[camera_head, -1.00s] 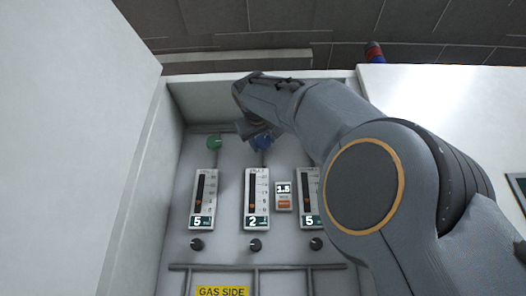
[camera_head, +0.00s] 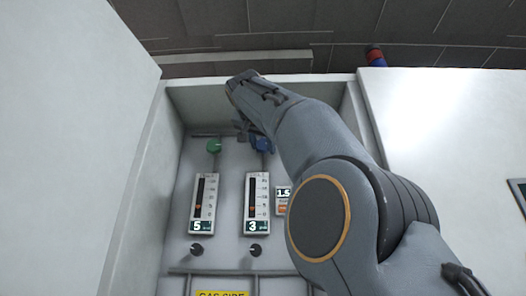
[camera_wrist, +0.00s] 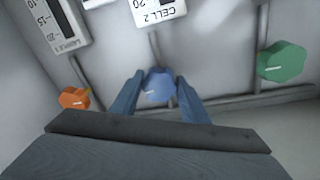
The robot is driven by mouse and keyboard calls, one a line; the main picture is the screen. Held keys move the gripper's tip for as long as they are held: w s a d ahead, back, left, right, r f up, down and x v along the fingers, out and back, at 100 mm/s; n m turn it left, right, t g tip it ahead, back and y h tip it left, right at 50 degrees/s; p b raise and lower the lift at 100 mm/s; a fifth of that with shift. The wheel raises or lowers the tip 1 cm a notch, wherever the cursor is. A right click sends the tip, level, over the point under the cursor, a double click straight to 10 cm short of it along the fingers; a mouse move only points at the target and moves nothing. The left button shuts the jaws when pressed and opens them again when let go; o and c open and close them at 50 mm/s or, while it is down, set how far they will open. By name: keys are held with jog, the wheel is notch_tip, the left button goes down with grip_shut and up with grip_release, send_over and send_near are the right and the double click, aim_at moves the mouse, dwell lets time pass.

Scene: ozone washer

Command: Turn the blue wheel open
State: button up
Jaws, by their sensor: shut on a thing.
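The blue wheel (camera_head: 262,145) sits on a pipe above the middle gauge, partly hidden behind my gripper (camera_head: 248,136). In the wrist view, the blue wheel (camera_wrist: 157,86) is between the two fingers of my gripper (camera_wrist: 158,80), which are shut on it from both sides. A short white mark shows on the wheel's face. The gauge (camera_head: 257,208) below the blue wheel reads 3 in the head view.
A green wheel (camera_head: 214,146) sits left of the blue one, above a gauge (camera_head: 203,204) reading 5. An orange wheel (camera_wrist: 74,98) shows in the wrist view. White cabinet walls (camera_head: 150,160) flank the panel. My arm covers the panel's right part.

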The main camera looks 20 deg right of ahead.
jog(key=shift+m, duration=1)
jog(key=shift+f, duration=0.15)
jog(key=o, duration=1)
jog(key=shift+d, duration=0.1)
jog(key=shift+s, duration=0.1)
jog(key=b+v, duration=0.2)
jog(key=v, duration=0.6)
